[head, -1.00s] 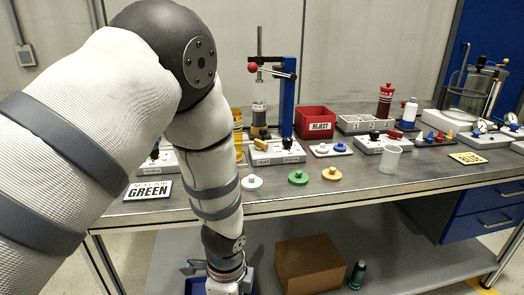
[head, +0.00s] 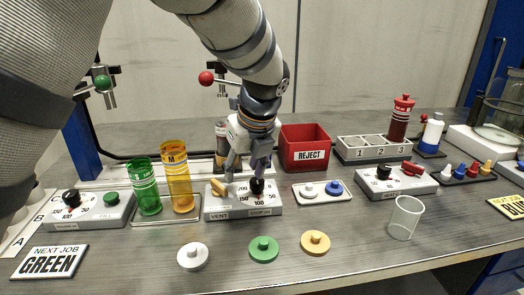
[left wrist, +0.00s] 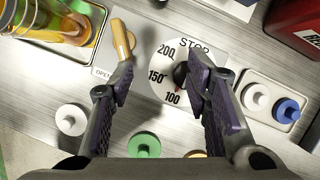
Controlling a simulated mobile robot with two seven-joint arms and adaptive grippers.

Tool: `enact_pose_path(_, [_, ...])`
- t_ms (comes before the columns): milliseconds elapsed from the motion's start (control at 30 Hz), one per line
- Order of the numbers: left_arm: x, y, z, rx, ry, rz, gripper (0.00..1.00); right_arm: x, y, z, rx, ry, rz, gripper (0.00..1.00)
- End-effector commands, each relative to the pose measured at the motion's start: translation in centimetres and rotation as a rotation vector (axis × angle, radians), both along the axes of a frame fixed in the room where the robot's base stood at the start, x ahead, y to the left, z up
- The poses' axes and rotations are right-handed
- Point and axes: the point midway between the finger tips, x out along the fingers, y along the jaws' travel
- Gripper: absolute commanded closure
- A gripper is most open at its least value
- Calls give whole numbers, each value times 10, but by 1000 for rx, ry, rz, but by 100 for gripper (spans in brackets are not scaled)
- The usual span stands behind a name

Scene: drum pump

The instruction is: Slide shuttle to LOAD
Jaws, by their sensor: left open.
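My left gripper (head: 248,172) hangs over the front control box (head: 228,212), fingers pointing down. In the left wrist view the gripper (left wrist: 162,72) is open and empty-looking, with its fingers spread over the dial (left wrist: 166,76). The dial's black knob (left wrist: 181,74) lies close to the right finger; contact cannot be told. A tan handle (left wrist: 123,40) is beside the left finger tip. A long pale rail (head: 120,170) runs behind the boxes, with a grey-brown cylinder (head: 222,132) partly hidden by my gripper. No LOAD label is readable, and I cannot single out the shuttle. My right gripper is not in view.
Green (head: 146,188) and amber (head: 177,178) tubes stand in a tray left of the box. A red REJECT bin (head: 304,146) is behind right. White, green and orange (head: 315,242) lids lie in front. A clear cup (head: 405,217) stands at right.

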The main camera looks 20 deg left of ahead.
Motion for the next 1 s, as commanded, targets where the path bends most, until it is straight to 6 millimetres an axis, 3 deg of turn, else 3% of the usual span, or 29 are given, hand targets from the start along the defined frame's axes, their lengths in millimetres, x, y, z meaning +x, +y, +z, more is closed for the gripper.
enact_pose_path(300, [48, 67, -8, 0, 10, 2, 56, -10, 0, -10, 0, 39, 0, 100])
enact_pose_path(500, [52, 73, -28, -1, 5, 2, 56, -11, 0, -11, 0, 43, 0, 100])
enact_pose_path(767, [52, 73, -29, 0, 1, 1, 56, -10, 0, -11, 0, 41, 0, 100])
enact_pose_path(967, [52, 73, -29, 0, 1, 0, 97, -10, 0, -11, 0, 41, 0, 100])
enact_pose_path(1000, [52, 73, -29, 0, 1, 0, 100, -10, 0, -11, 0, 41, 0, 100])
